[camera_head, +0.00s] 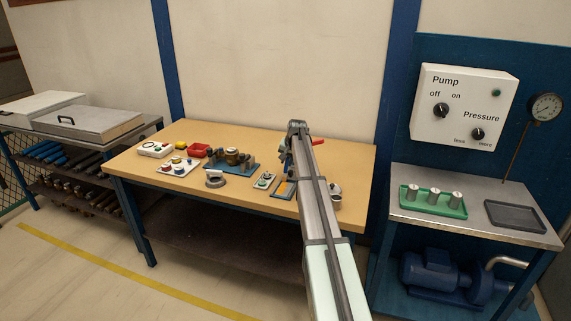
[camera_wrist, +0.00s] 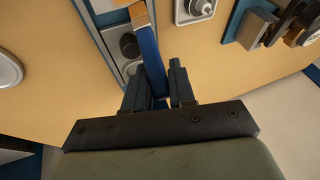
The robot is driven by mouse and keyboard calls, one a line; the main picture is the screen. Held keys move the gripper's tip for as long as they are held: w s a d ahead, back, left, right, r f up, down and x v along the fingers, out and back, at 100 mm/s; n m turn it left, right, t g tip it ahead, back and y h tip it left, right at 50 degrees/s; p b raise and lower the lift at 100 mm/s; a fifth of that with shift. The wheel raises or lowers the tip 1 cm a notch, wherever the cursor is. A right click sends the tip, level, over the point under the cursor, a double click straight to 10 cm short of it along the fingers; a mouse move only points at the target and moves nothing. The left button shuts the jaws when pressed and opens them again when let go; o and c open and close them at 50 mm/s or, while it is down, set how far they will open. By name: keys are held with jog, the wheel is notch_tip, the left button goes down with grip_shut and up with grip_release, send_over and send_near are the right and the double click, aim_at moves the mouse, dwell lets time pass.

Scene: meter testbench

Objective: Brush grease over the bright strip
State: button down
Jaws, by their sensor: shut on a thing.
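My gripper (camera_wrist: 158,85) is shut on a brush with a blue handle (camera_wrist: 149,50). Beside the brush lies a blue-edged plate (camera_wrist: 90,22) with a light grey strip (camera_wrist: 113,42) and dark round parts. In the head view, a blue plate with an orange part (camera_head: 284,189) lies left of my arm.
On the wooden bench (camera_head: 190,137), left of my arm, are a small grey block (camera_head: 264,180), a dark ring (camera_head: 215,180), a blue fixture (camera_head: 231,166) and a red bin (camera_head: 198,150). A pale round cup (camera_head: 336,198) stands right of my arm.

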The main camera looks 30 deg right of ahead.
jog(key=shift+r, duration=4)
